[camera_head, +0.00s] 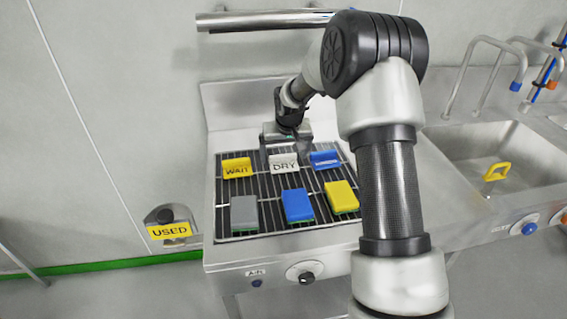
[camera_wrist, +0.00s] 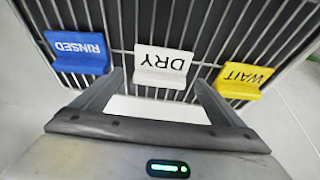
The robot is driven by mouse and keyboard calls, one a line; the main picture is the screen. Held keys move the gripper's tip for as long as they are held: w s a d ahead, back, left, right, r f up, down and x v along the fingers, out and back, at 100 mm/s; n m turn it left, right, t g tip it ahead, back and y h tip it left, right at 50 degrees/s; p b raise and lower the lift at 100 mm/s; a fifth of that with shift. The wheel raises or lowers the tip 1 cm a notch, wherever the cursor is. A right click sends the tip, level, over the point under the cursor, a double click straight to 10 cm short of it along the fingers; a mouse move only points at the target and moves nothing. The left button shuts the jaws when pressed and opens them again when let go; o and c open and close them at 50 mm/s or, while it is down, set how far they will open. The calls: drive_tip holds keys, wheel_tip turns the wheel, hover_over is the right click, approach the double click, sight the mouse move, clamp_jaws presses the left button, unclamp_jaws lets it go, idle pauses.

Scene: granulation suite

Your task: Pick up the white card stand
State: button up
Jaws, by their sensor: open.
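The white card stand, marked DRY (camera_head: 284,161), stands on the wire rack (camera_head: 263,213) in the back row, between the yellow and blue card stands. In the wrist view the white card stand (camera_wrist: 163,62) is upside down in the picture, just ahead of and between my fingertips. My gripper (camera_head: 290,150) is open above and behind it, with its fingers (camera_wrist: 159,80) spread to either side. Nothing is held. I cannot tell the exact gap between the fingers and the card stand.
A yellow WAIT card stand (camera_head: 236,168) and a blue RINSED one (camera_head: 325,159) flank it closely. In front lie a grey block (camera_head: 244,212), a blue block (camera_head: 298,205) and a yellow block (camera_head: 342,196). A sink (camera_head: 490,150) is at right; a yellow USED sign (camera_head: 169,231) is at left.

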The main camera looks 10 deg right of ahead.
drive_tip(key=shift+x, duration=0.8)
drive_tip(key=shift+r, duration=0.1)
drive_tip(key=c, duration=1.1)
